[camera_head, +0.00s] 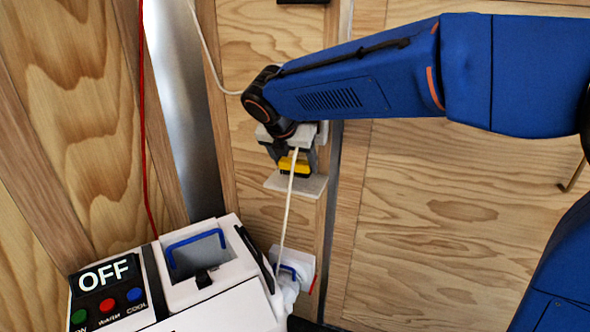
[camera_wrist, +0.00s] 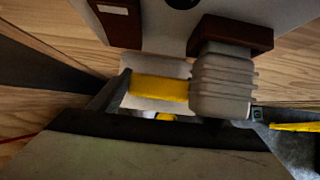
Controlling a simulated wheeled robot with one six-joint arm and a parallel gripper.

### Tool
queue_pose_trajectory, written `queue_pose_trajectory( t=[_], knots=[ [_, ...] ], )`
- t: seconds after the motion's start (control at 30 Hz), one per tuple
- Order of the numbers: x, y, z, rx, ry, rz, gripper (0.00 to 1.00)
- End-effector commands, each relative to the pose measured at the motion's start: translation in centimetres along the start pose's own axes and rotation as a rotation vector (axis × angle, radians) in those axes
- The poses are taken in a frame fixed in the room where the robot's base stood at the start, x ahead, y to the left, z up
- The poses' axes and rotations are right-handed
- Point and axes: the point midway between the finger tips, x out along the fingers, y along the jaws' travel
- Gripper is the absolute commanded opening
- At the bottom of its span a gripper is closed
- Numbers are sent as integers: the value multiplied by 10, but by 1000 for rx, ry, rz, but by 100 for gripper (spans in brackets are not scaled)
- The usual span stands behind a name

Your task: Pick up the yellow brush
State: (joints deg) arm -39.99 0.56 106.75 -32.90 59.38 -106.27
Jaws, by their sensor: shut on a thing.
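The yellow brush (camera_head: 297,164), with a dark lower part, is at the wooden wall just above a small white ledge. My gripper (camera_head: 290,153) reaches down to it from the end of the blue arm and is shut on it. In the wrist view a yellow piece of the brush (camera_wrist: 160,88) shows beside a grey ribbed part; the rest of it is hidden. I cannot tell whether the brush touches the ledge.
The small white ledge (camera_head: 292,186) sticks out from the wall. A white machine (camera_head: 230,306) with an "OFF" display (camera_head: 104,274) stands at lower left. A white cable (camera_head: 288,215) passes in front of the brush. A red cord (camera_head: 144,110) hangs at left.

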Motion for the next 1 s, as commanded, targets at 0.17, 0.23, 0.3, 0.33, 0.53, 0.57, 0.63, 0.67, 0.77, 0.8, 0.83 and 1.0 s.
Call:
queue_pose_trajectory(
  t=[0.17,0.23,0.3,0.33,0.53,0.57,0.63,0.67,0.77,0.8,0.83,1.0],
  knots=[
    [-20,1,-13,-4,0,2,44],
    [-27,0,-25,-3,0,1,44],
    [-35,1,-37,-5,0,2,44],
    [-39,1,-43,-4,0,3,44],
    [-64,1,-82,-6,0,2,44],
    [-67,1,-88,-5,0,2,44],
    [-75,0,-100,-5,-1,2,44],
    [-78,0,-105,-4,0,2,44],
    [-87,1,-119,-4,0,2,44],
    [-90,0,-123,-4,0,1,44],
    [-92,0,-127,-4,0,1,44],
    [-101,0,-140,-3,0,1,44]
  ],
)
